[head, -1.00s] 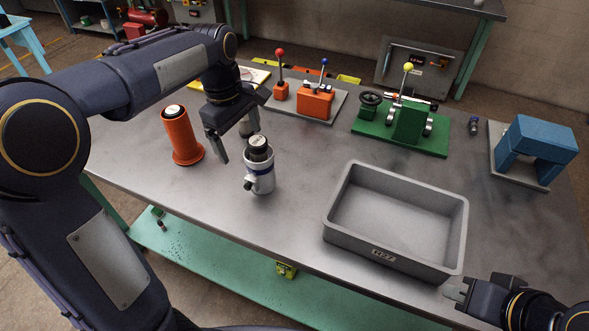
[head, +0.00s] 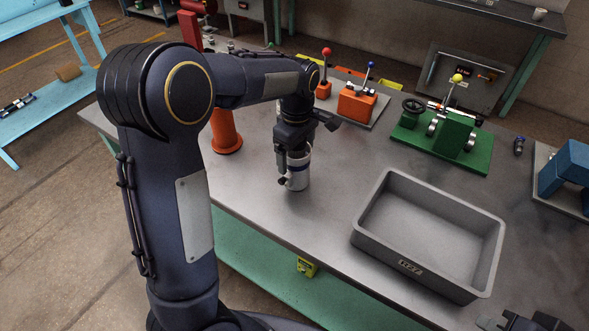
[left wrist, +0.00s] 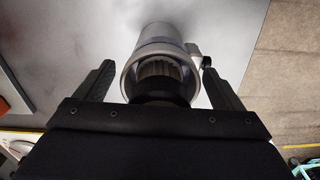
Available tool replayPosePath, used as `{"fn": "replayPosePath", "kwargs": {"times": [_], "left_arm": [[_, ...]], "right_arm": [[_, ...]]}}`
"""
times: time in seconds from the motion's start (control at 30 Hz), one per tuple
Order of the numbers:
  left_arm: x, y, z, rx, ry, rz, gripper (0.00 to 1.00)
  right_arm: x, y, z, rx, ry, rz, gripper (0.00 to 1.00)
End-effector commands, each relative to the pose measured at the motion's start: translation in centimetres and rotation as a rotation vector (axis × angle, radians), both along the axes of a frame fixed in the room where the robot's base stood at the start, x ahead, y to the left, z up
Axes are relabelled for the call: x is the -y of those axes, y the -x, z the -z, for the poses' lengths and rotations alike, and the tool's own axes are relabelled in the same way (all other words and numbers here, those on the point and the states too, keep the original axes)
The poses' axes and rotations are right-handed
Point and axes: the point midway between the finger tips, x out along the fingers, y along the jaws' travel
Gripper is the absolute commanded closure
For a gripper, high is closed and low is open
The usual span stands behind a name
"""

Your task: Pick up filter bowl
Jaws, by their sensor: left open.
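The filter bowl (head: 299,175), a pale grey cup with a blue band and a small fitting on its side, stands upright on the metal table in the head view. My left gripper (head: 290,170) points down over it and hides its top. In the left wrist view the bowl (left wrist: 160,38) lies between the two spread fingers of the left gripper (left wrist: 160,75), with gaps on both sides. A pleated filter (left wrist: 158,77) shows inside its rim. My right gripper (head: 487,322) is cut off at the bottom right edge, away from the bowl; its jaws are unclear.
A grey tray (head: 365,222) labelled H27 stands empty to the right. An orange cylinder (head: 225,132) stands left of the bowl, partly behind my left arm. Orange lever blocks (head: 357,104) and a green fixture (head: 450,135) stand farther back. Table between bowl and tray is clear.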

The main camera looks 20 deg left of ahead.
Motion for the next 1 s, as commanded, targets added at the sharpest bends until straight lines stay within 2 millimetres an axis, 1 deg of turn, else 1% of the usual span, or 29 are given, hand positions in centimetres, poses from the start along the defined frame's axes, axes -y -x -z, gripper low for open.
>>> {"fn": "replayPosePath", "kwargs": {"times": [0.13, 0.6, 0.67, 1.0], "left_arm": [[0.01, -0.01, -0.02, 0.0, 0.0, 0.0, 0.11], [0.01, -0.01, -0.07, 0.0, 0.0, 0.001, 0.72], [0.01, -0.01, -0.08, 0.0, 0.0, 0.001, 0.8], [0.03, -0.07, -0.48, 0.002, 0.0, 0.001, 0.8]], "right_arm": [[0.0, 0.0, 0.0, 0.0, 0.0, 0.0, 1.0], [0.0, 0.0, 0.0, 0.0, 0.0, 0.0, 1.0], [0.0, 0.0, 0.0, 0.0, 0.0, 0.0, 1.0], [0.0, 0.0, -0.02, 0.0, 0.0, 0.0, 1.0]]}}
